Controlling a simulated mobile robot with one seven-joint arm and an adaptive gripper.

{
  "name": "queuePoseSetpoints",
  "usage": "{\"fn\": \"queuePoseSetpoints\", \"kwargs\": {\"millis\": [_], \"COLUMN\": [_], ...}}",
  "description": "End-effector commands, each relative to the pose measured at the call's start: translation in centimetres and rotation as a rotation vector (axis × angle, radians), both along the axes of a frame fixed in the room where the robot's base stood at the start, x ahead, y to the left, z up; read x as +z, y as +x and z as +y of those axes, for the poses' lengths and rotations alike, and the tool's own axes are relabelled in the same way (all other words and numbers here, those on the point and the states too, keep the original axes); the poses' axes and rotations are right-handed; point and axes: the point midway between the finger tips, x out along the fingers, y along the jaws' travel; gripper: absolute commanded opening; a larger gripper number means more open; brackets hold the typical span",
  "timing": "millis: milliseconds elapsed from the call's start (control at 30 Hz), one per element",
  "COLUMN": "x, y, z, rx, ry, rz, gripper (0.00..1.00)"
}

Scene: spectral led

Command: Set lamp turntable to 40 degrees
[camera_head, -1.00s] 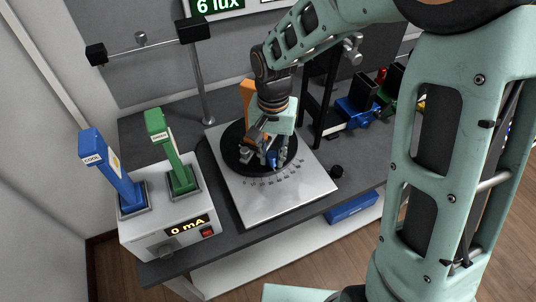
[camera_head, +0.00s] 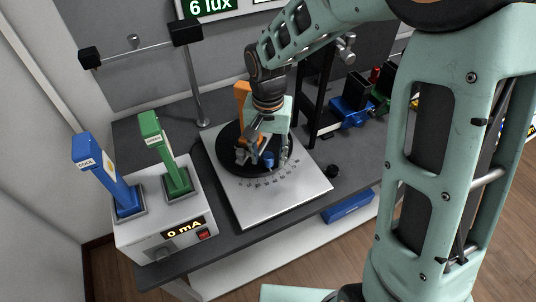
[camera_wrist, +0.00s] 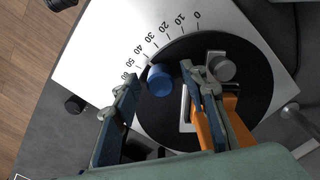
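The lamp turntable is a black disc (camera_head: 231,161) on a silver plate (camera_head: 285,203) with a printed degree scale. In the wrist view the disc (camera_wrist: 255,105) lies beside the marks 0 to 60 on the plate (camera_wrist: 100,52). A blue cylindrical peg (camera_wrist: 160,81) stands on the disc near its rim, on the scale side; it also shows in the head view (camera_head: 268,160). An orange part (camera_head: 241,98) rises from the disc. My gripper (camera_head: 264,154) is over the disc with its fingers apart, one on each side of the peg. Contact with the peg is not visible.
A power box (camera_head: 165,225) with a blue lever (camera_head: 107,180) and a green lever (camera_head: 167,150) reads 0 mA at the left. A display (camera_head: 212,8) reads 6 lux. A black post (camera_head: 315,95) stands right behind the plate. A black knob (camera_head: 332,171) is right of the plate.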

Motion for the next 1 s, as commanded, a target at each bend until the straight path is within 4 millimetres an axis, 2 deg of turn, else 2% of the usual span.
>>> {"fn": "queuePoseSetpoints", "kwargs": {"millis": [167,400,600,767,1000], "x": [2.7,7.9,10.8,11.7,11.8], "y": [0.2,0.2,0.1,0.1,0.0], "z": [0.0,0.0,0.0,0.0,0.0], "rx": [-0.002,-0.001,-0.001,0.000,0.000], "ry": [0.003,0.003,0.001,0.001,0.001], "rz": [-0.006,-0.006,-0.004,-0.003,-0.002], "gripper": [0.40,0.40,0.40,0.40,0.40]}}
